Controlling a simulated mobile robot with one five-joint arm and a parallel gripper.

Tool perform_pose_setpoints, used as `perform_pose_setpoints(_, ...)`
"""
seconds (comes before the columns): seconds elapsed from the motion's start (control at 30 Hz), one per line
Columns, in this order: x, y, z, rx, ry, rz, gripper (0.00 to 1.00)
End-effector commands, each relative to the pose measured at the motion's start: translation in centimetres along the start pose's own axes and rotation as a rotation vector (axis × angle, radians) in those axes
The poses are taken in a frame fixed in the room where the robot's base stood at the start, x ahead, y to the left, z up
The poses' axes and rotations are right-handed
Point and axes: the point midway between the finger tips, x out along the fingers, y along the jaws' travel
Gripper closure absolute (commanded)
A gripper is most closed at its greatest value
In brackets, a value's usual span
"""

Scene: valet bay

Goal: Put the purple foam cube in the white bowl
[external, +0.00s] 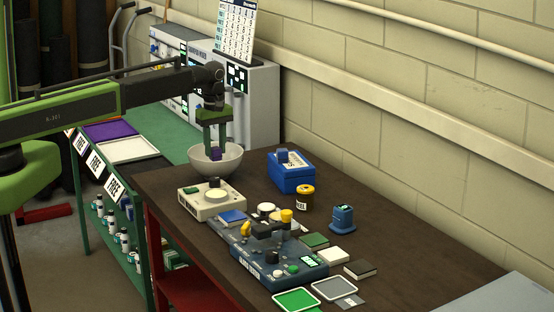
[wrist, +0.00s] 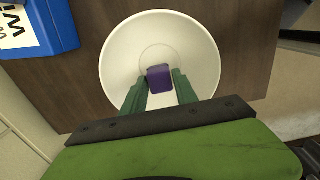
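The purple foam cube (external: 216,154) is between the two fingertips of my gripper (external: 217,147). In the wrist view the cube (wrist: 159,78) fills the gap between the green fingers (wrist: 160,85), which appear to touch its sides. The white bowl (external: 230,163) stands upright at the far left end of the dark table. The cube and fingertips are over the bowl's opening, at about rim height in the external view. The wrist view shows the cube in front of the bowl's interior (wrist: 123,55), near its middle. The gap below the cube is hard to judge.
A blue box (external: 296,176) stands right of the bowl. A cream device (external: 207,204) sits just in front.

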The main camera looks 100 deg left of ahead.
Motion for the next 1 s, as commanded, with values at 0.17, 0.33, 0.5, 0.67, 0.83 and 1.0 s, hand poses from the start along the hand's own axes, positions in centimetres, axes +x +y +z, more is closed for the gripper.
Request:
perform_pose_setpoints(0.17,0.0,0.0,0.0,0.000,0.000,0.000,0.45)
perform_pose_setpoints(0.33,0.0,0.0,0.0,0.000,0.000,0.000,0.45)
perform_pose_setpoints(0.5,0.0,0.0,0.0,0.000,0.000,0.000,0.45)
perform_pose_setpoints(0.67,0.0,0.0,0.0,0.000,0.000,0.000,0.45)
perform_pose_setpoints(0.83,-0.6,0.0,0.0,0.000,0.000,0.000,0.45)
perform_pose_setpoints(1.0,-3.6,0.0,0.0,0.000,0.000,0.000,0.45)
